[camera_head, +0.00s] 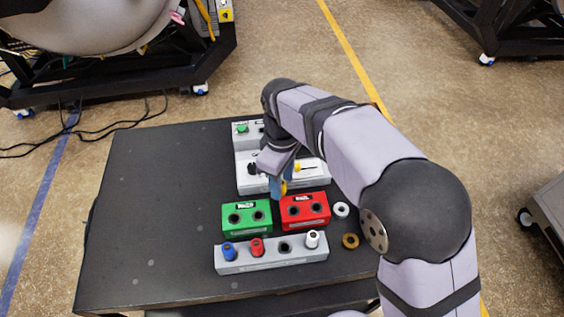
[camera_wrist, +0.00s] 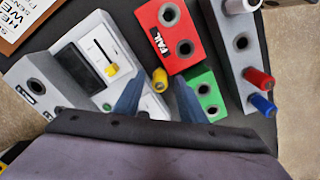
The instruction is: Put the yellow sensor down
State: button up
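The yellow sensor (camera_wrist: 160,79) shows between the two blue fingers of my gripper (camera_wrist: 159,80) in the wrist view. There is a visible gap on each side of it, so the gripper looks open around it. In the head view my gripper (camera_head: 279,192) points down at the front edge of the white-and-grey tester (camera_head: 311,174), just behind the red FAIL box (camera_head: 305,210). Part of the yellow sensor (camera_head: 284,188) shows beside a finger there. What lies under the sensor is hidden.
The red box and the green box (camera_head: 247,216) each have two empty holes. A grey rack (camera_head: 272,262) in front holds blue, red and white sensors and has one empty hole. A white ring (camera_head: 341,209) and a brass ring (camera_head: 350,241) lie at right. The table's left side is clear.

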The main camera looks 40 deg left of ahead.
notch_tip(320, 180, up, 12)
jog(key=b, duration=0.1)
jog(key=shift+f, duration=0.25)
jog(key=w+d+f+m, duration=0.3)
jog(key=w+d+m, duration=0.1)
jog(key=d, duration=0.6)
jog(key=w+d+f+m, duration=0.3)
jog(key=w+d+m, duration=0.2)
jog(key=d, duration=0.6)
jog(key=s+d+f+m, duration=0.1)
jog(key=d+m, duration=0.1)
jog(key=d, duration=0.2)
jog(key=s+d+f+m, duration=0.1)
jog(key=d+f, duration=0.1)
jog(key=d, duration=0.2)
jog(key=s+d+f+m, duration=0.1)
jog(key=d+f+m, duration=0.1)
jog(key=d, duration=0.2)
jog(key=shift+s+d+f+m, duration=0.2)
jog(key=shift+s+d+m, duration=0.1)
jog(key=shift+s, duration=0.05)
jog(key=s+d+f+m, duration=0.4)
jog(key=s+d+m, duration=0.1)
jog(key=s+d, duration=0.2)
jog(key=shift+s+d+f, duration=0.25)
jog(key=shift+d+f, duration=0.1)
jog(key=shift+d, duration=0.1)
jog(key=shift+s+d+f, duration=0.1)
jog(key=shift+c, duration=1.6)
